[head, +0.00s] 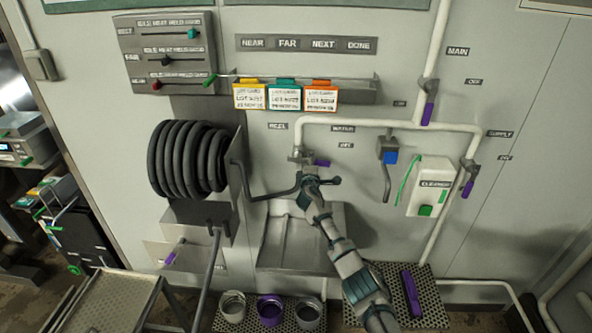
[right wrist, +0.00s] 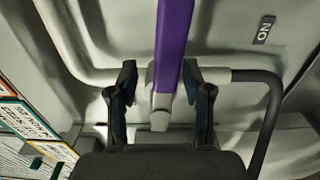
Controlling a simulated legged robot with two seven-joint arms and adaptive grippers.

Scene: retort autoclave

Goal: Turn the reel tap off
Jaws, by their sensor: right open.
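The reel tap's purple lever (head: 321,163) sticks out to the right from its grey valve body (head: 300,155), under the REEL label on the white pipe. My right gripper (head: 319,181) is just below the tap, its arm coming up from the lower right. In the right wrist view the purple lever (right wrist: 174,45) runs up from the valve, between the two dark fingertips of my open gripper (right wrist: 163,92). Gaps show on both sides, and I see no grip on the lever. My left gripper is not in view.
A coiled black hose (head: 188,160) hangs left of the tap, and a grey sink (head: 300,262) is below. Other purple levers sit on the main (head: 428,113) and supply (head: 467,188) pipes.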

